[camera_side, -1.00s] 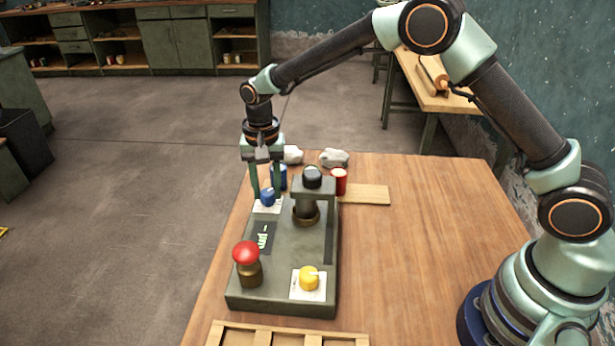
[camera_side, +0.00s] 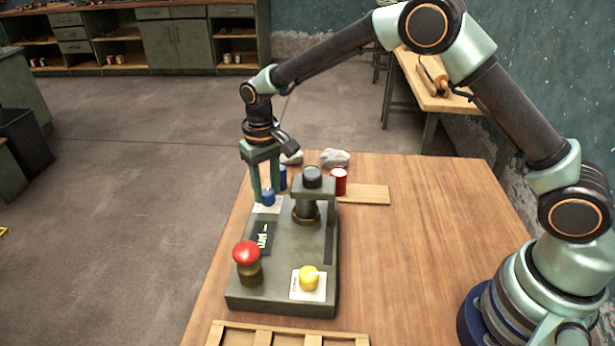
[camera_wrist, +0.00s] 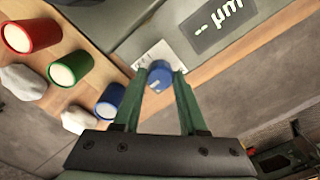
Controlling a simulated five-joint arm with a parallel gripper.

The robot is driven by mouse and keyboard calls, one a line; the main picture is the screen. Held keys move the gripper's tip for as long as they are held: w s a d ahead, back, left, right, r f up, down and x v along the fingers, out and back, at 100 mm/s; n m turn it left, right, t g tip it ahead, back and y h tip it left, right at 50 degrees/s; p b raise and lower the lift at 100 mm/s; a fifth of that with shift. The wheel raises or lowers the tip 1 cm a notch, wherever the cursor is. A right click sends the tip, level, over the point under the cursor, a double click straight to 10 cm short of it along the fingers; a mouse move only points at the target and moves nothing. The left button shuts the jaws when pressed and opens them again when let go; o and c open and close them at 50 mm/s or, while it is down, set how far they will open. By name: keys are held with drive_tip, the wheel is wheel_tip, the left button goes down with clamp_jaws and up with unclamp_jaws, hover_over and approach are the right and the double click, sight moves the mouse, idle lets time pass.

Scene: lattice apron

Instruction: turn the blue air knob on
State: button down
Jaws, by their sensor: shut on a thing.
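The blue air knob (camera_side: 268,198) sits on a white label plate (camera_side: 262,209) at the far end of the grey-green machine (camera_side: 285,250). My gripper (camera_side: 268,192) points down over it, with its green fingers on either side of the knob. In the wrist view the blue knob (camera_wrist: 160,76) lies between the fingertips (camera_wrist: 165,80), and my gripper is shut on it. The knob's mark and the print on its plate are too small or hidden to read.
A black-capped column (camera_side: 312,178) stands right of the knob. A red button (camera_side: 246,254) and a yellow knob (camera_side: 309,279) are nearer. Blue (camera_wrist: 110,101) and red (camera_side: 340,182) cups and pale lumps (camera_side: 335,158) stand behind. The table's right side is clear.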

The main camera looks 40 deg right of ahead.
sight(267, 191)
drive_tip(key=shift+r, duration=0.15)
drive_tip(key=shift+c, duration=2.3)
unclamp_jaws()
wheel_tip(267, 191, up, 12)
